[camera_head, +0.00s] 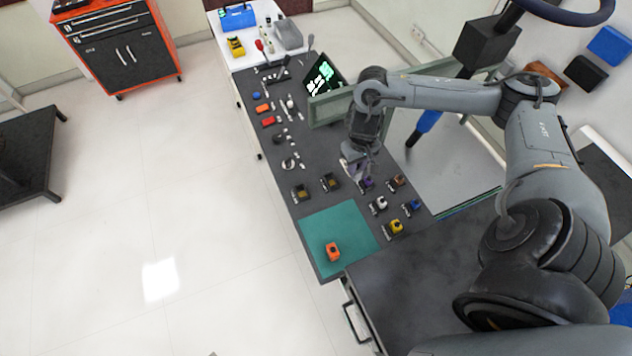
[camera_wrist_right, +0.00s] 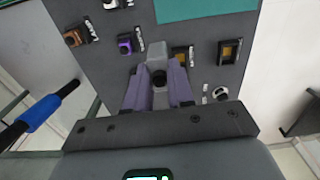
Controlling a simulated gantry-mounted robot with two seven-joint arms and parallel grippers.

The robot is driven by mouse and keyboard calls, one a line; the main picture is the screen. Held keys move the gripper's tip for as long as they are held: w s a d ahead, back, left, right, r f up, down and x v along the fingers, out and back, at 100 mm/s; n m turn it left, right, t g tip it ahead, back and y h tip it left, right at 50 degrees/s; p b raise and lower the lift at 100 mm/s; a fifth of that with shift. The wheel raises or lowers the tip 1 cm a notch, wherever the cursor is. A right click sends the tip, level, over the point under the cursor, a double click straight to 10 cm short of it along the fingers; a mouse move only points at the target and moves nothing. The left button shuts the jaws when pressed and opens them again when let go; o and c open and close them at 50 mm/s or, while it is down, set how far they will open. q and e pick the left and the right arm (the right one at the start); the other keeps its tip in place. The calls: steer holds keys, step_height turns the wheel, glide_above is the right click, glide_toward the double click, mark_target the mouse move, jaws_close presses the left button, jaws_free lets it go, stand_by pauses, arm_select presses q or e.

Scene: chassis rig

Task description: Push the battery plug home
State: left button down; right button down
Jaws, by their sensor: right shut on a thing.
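My right gripper (camera_head: 355,168) is over the dark bench. In the right wrist view, its purple-grey fingers (camera_wrist_right: 159,90) are shut on a grey plug-like piece (camera_wrist_right: 157,52) with a dark round part. I cannot tell for sure that this is the battery plug, or whether its tip touches anything. A purple connector (camera_wrist_right: 125,44) is just left of it, and a black holder with a yellow-brown inside (camera_wrist_right: 180,57) is just right. The head view shows the purple connector (camera_head: 366,184) partly behind the gripper. My left gripper is in neither view.
Brown (camera_head: 397,181), white (camera_head: 379,203), blue (camera_head: 414,205) and yellow (camera_head: 395,227) connectors stand close by. A lit screen (camera_head: 322,76) and small parts are farther back.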

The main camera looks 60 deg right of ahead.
steer(key=shift+s+d+f+b, duration=0.6)
steer(key=shift+s+d+f, duration=0.55)
steer(key=shift+d, duration=0.8)
steer(key=w+a+f, duration=0.1)
steer(key=w+f, duration=0.1)
steer(key=w, duration=0.1)
steer(key=w+a+f+b, duration=0.1)
steer(key=w+f, duration=0.1)
steer(key=w, duration=0.2)
steer(key=w+a+f, duration=0.1)
steer(key=w+f, duration=0.1)
steer(key=w, duration=0.1)
steer(key=shift+w+a+f, duration=0.15)
steer(key=shift+a+f, duration=0.05)
steer(key=shift+f, duration=0.05)
steer(key=shift+f+b, duration=0.45)
steer(key=shift+f, duration=1.5)
steer(key=shift+f, duration=0.15)
steer(key=c, duration=1)
jaws_free()
